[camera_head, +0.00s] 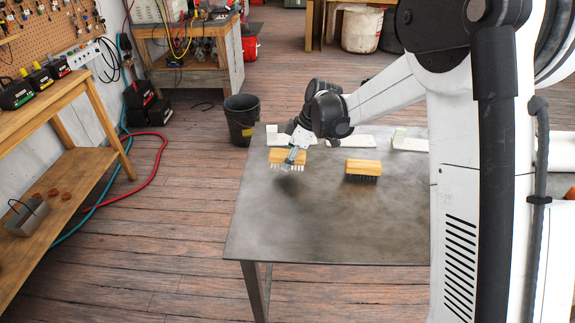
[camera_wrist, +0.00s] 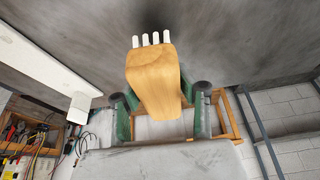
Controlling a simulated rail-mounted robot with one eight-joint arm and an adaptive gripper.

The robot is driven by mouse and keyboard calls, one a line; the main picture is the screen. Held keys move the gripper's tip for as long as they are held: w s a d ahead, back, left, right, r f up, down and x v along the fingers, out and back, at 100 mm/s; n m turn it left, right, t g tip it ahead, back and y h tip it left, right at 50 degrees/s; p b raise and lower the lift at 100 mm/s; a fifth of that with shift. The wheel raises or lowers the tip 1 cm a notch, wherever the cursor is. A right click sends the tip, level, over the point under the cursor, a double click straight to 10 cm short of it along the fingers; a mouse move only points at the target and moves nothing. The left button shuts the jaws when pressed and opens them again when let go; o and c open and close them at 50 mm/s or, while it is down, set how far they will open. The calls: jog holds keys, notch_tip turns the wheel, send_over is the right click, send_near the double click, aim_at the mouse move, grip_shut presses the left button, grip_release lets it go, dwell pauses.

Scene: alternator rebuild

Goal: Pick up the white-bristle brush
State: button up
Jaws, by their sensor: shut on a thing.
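The white-bristle brush (camera_head: 278,158) has a wooden block and white bristles pointing down. It is held in my gripper (camera_head: 297,155) above the left part of the grey metal table (camera_head: 300,225), with a dark shadow below it. In the wrist view the brush's wooden block (camera_wrist: 153,75) lies between the green fingers of my gripper (camera_wrist: 160,105), with several white bristle tufts showing at its far end. The fingers are shut on the block. A second brush with dark bristles (camera_head: 363,169) stands on the table to the right, apart from my gripper.
White brackets (camera_head: 350,141) lie along the table's back edge; one white piece (camera_wrist: 50,65) shows in the wrist view. A black bucket (camera_head: 241,120) stands on the floor behind the table's left corner. The table's front area is clear.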

jog(key=s+a+r, duration=0.8)
jog(key=shift+s+a+r, duration=0.15)
jog(key=shift+r, duration=0.1)
